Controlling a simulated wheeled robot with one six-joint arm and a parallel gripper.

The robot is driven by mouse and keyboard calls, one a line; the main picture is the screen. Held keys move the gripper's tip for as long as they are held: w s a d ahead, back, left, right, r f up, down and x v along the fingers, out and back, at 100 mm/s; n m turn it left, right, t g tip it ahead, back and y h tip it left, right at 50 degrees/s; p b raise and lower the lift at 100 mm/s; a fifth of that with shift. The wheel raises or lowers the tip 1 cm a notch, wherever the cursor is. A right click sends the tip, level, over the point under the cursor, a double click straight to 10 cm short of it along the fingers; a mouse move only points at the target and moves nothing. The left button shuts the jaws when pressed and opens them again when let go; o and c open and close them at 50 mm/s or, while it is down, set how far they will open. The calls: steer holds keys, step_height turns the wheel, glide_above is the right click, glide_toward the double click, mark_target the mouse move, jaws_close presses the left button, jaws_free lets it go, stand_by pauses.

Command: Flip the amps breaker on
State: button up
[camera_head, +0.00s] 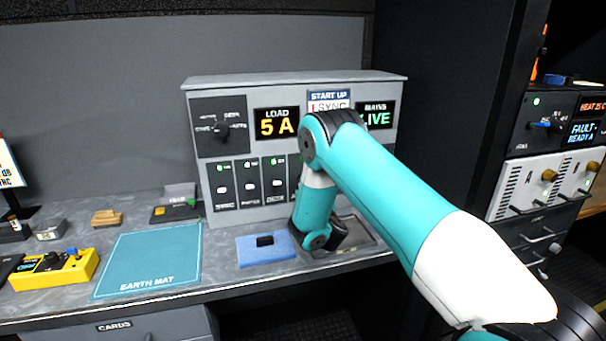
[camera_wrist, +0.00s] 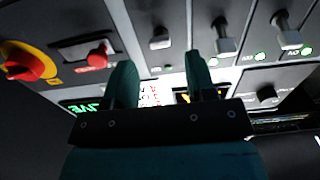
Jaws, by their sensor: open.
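The grey power panel (camera_head: 300,92) stands at the back of the bench, with a row of breakers low on its left. Three breaker switches (camera_head: 250,186) with lit green lamps show in the head view; my arm covers the panel to their right. The wrist view is upside down and shows three levers: the left one (camera_wrist: 160,40) has no clearly lit lamp, while the middle (camera_wrist: 224,42) and right ones have green lamps near them. I cannot read which is marked amps. My gripper (camera_wrist: 160,75) is open and empty, its fingers apart and below the left and middle levers in the picture.
The load display (camera_head: 277,123) reads 5 A and the mains display (camera_head: 377,115) reads LIVE. A red knob on yellow (camera_wrist: 28,62) and a red lever (camera_wrist: 97,56) lie left of the fingers. A blue pad (camera_head: 265,250) and an earth mat (camera_head: 150,262) lie on the bench.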

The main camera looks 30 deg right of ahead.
steer(key=shift+p+x, duration=2.5)
steer(key=shift+x, duration=0.4)
steer(key=c, duration=0.9)
